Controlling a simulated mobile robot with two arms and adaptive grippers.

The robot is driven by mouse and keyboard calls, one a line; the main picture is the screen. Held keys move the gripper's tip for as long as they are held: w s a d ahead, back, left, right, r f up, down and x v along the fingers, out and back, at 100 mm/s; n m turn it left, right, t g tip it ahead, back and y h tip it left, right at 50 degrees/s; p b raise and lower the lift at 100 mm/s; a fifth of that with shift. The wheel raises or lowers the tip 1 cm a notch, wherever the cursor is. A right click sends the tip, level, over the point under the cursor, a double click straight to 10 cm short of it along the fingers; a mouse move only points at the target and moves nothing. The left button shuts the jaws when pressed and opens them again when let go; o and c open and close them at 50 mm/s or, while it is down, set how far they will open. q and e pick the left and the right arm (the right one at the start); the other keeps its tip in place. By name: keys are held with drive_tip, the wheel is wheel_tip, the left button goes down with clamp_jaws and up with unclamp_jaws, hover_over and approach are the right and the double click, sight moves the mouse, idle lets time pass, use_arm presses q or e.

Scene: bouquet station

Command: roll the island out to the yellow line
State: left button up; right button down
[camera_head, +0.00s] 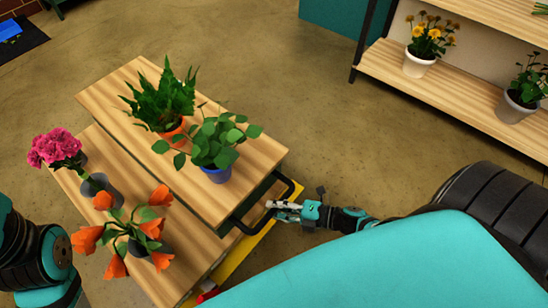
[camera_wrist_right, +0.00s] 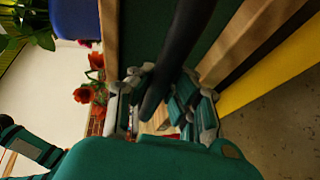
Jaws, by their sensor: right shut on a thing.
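The island (camera_head: 250,150) is a wheeled-looking unit with stepped light wood tops and a dark green side, standing in the middle left of the head view. A black bar handle (camera_head: 240,221) sticks out from its near right end. My right gripper (camera_head: 272,206) is shut on this handle. In the right wrist view the dark handle (camera_wrist_right: 180,55) runs between the fingers (camera_wrist_right: 165,105). A yellow strip (camera_head: 247,252) shows low beside the island; I cannot tell whether it is the floor line or part of the island. My left gripper is out of view.
On the island stand a fern in an orange pot (camera_head: 175,132), a leafy plant in a blue pot (camera_head: 217,174), pink flowers (camera_head: 57,147) and orange flowers (camera_head: 130,235). A wooden shelf (camera_head: 460,100) with potted plants stands right. Floor (camera_head: 290,95) between is clear.

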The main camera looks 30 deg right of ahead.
drive_tip(key=shift+r, duration=0.1)
drive_tip(key=c, duration=1.2)
unclamp_jaws()
drive_tip(key=v, duration=1.2)
